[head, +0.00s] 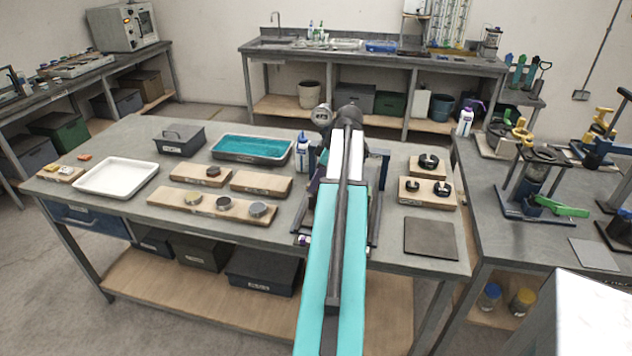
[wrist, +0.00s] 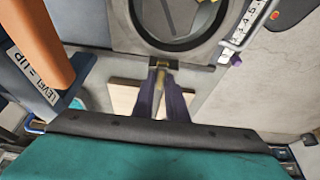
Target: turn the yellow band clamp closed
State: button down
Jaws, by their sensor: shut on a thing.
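In the wrist view, my gripper's two dark purple fingers (wrist: 162,88) are closed on a narrow brass-yellow lever (wrist: 160,72), which seems to be the band clamp's handle. The lever points down from the lower rim of a dark ring (wrist: 133,10) set in a grey body. The ring's upper part is cut off by the frame edge. In the head view, my teal arm covers the gripper and most of the fixture; only dark frame edges (head: 377,205) show beside it.
In the wrist view, an orange and blue part marked "LEVEL = UP" (wrist: 35,68) stands close on the left. A numbered scale (wrist: 245,25) is at the upper right. In the head view, a white and blue bottle (head: 302,156) stands left of the fixture; a dark plate (head: 431,237) lies right.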

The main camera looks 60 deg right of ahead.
jog(key=c, duration=1.8)
grip_release()
jog(key=shift+o, duration=0.2)
jog(key=shift+s+r, duration=0.1)
jog(key=shift+b+v, duration=0.3)
jog(key=shift+v, duration=0.6)
jog(key=b+v, duration=0.2)
jog(key=v, duration=0.9)
jog(key=shift+r, duration=0.4)
jog(key=shift+d, duration=0.1)
